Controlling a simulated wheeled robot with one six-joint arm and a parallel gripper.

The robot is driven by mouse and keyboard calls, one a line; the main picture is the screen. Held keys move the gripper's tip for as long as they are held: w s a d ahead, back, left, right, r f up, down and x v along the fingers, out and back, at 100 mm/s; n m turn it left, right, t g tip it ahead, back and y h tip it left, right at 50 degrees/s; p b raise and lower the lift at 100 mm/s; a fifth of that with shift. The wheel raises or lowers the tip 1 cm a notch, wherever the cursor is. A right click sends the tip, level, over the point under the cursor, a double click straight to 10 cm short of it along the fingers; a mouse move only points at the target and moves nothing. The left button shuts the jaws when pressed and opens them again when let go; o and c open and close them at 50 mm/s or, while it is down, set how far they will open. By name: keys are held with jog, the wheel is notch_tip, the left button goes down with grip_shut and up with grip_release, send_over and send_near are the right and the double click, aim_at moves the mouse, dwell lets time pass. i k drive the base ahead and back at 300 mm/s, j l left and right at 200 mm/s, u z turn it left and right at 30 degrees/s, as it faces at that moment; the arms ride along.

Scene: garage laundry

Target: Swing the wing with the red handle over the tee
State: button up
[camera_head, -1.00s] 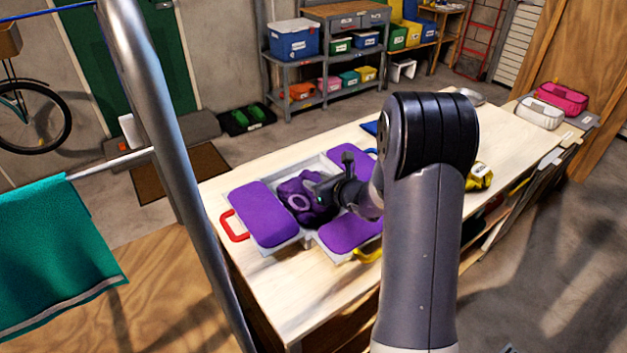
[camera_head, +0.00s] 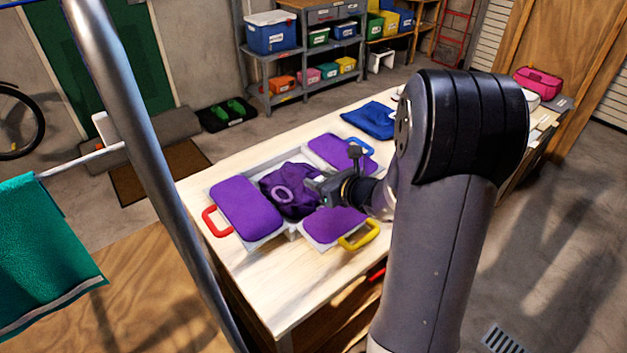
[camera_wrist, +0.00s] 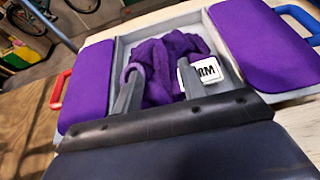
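A grey folding board (camera_head: 292,233) with purple-padded wings lies on the wooden table. The wing with the red handle (camera_head: 245,208) lies flat, folded outward at the left; it also shows at the left of the wrist view (camera_wrist: 88,85). Its red handle (camera_head: 209,222) points outward. My gripper (camera_head: 314,180) is at the tee's right side, fingers apart.
The wings with the blue handle (camera_head: 358,146) and yellow handle (camera_head: 359,235) also lie outward. A white lettered label (camera_wrist: 204,71) is beside the tee. A blue folded cloth (camera_head: 370,120) lies behind the board. A grey pole (camera_head: 140,150) stands at left. Bare table lies left of the board.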

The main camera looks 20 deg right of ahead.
aim_at(248, 214)
jog(key=l+u, duration=0.15)
jog(key=u, duration=0.25)
jog(key=i+l+u, duration=0.1)
jog(key=u, duration=0.25)
jog(key=l+u, duration=0.4)
jog(key=j, duration=0.15)
